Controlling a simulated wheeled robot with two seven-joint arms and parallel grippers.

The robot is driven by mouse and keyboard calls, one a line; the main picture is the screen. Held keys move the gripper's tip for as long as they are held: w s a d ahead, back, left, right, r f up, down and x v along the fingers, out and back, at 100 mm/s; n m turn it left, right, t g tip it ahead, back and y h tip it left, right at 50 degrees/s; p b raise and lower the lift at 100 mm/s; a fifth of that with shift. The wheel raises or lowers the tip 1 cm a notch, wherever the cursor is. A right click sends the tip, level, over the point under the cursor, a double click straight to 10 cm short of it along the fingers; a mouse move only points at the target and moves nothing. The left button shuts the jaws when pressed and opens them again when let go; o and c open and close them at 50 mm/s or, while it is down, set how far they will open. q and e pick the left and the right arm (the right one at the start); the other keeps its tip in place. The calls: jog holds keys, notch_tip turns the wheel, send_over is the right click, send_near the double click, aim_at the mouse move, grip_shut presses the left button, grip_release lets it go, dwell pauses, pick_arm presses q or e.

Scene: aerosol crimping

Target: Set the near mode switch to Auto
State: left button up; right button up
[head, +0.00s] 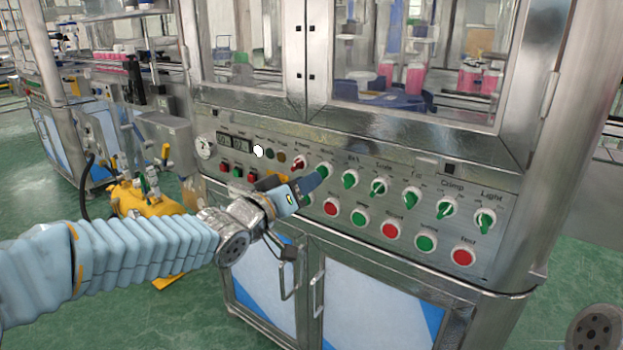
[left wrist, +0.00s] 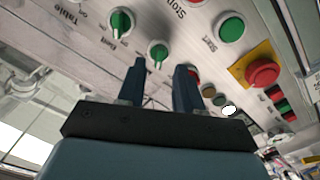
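A row of green rotary switches runs along the steel control panel. Their labels are too small in the head view to tell which is the mode switch. My left gripper (head: 314,180) reaches the panel just below and beside the leftmost green switch (head: 324,169). In the left wrist view the gripper (left wrist: 160,65) has its two dark blue fingers apart with nothing between them. A green switch (left wrist: 158,51) is just beyond the gap; contact cannot be told. Another green switch (left wrist: 120,20) is up and left. My right gripper is not in view.
Red and green push buttons (head: 389,230) sit below the switches. A red knob (head: 298,162) is left of them. A red emergency button (left wrist: 263,73) on a yellow plate shows in the wrist view. Cabinet doors with handles (head: 317,292) are below; glass windows are above.

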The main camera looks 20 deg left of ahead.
pick_arm(q)
jog(key=shift+x, duration=1.6)
jog(key=shift+c, duration=0.4)
grip_shut()
